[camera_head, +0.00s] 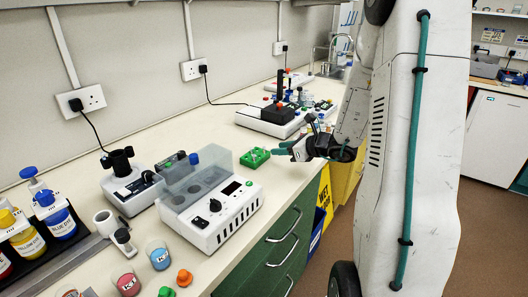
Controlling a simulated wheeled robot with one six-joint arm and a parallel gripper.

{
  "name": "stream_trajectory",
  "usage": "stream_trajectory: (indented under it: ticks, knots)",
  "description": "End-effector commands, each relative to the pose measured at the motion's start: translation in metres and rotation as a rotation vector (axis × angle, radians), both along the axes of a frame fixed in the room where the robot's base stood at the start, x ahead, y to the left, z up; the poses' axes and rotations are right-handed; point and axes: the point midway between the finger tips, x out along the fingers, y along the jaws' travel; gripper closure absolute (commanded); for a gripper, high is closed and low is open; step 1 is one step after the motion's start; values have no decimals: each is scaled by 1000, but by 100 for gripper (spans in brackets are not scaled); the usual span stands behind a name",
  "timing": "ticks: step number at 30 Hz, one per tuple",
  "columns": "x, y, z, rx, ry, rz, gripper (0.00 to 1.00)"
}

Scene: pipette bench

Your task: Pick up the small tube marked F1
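I cannot make out a tube marked F1; any such mark is too small to read here. A small green rack (254,158) sits on the bench near its front edge, with tiny pale spots on top that I cannot identify. My gripper (281,149) is just right of the green rack, low over the bench edge, with its teal fingers pointing left towards it. The fingers are too small and overlapped to show whether they are apart or hold anything. I cannot tell whether they touch the rack.
A white machine with a clear lid (213,205) stands left of the rack. A microscope-like device (130,185), dye bottles (58,215), a blue cup (158,256) and a pink cup (127,283) are further left. Another white device (272,120) stands behind. Bare bench lies around the rack.

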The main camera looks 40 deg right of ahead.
Motion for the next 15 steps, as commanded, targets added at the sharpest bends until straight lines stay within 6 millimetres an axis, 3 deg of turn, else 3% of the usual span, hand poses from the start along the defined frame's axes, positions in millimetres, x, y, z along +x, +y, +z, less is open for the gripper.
stream_trajectory:
  ticks: [9,15]
  knots:
    - [40,15,-14,-1,1,4,65]
    - [46,17,-16,-3,0,2,65]
